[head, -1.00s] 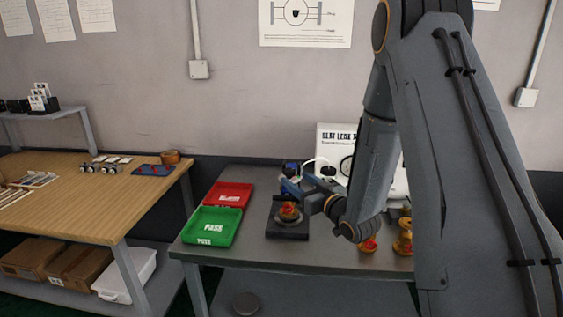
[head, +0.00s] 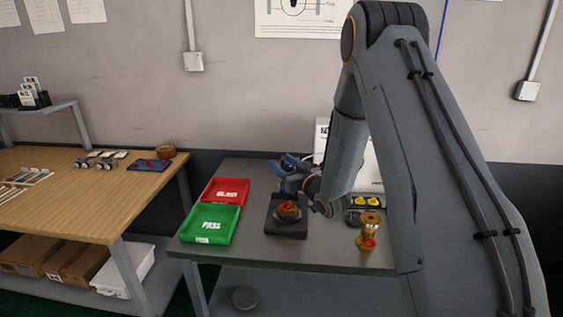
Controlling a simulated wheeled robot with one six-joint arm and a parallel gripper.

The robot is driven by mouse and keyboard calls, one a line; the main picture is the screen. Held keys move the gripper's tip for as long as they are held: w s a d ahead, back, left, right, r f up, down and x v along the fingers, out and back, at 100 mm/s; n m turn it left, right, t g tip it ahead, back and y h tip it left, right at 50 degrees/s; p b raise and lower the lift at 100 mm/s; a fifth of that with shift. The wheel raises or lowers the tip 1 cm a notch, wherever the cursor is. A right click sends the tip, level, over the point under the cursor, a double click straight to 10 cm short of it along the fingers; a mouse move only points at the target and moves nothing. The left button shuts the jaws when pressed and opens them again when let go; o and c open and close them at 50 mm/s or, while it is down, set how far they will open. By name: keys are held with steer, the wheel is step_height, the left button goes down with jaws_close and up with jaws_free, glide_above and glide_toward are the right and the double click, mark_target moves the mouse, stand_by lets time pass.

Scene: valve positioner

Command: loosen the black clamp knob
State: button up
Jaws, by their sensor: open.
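A black clamp fixture (head: 286,230) stands on the grey bench, holding an orange-brass valve part (head: 289,210). I cannot make out the black clamp knob apart from the dark fixture; it is too small or hidden. My gripper (head: 283,165) is open, with bluish fingers pointing left. In the picture it appears above and behind the fixture, apart from the valve part. Whether anything lies between its fingers is too small to tell.
A red tray (head: 225,185) and a green PASS tray (head: 209,239) sit left of the fixture. A brass valve (head: 369,231) stands to its right, near my arm. A white tester (head: 323,128) behind is mostly hidden by my arm. The bench front is clear.

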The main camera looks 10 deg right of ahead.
steer(key=shift+w+a, duration=0.1)
steer(key=shift+w, duration=0.05)
steer(key=c, duration=1.1)
steer(key=shift+o, duration=0.2)
steer(key=shift+y, duration=0.3)
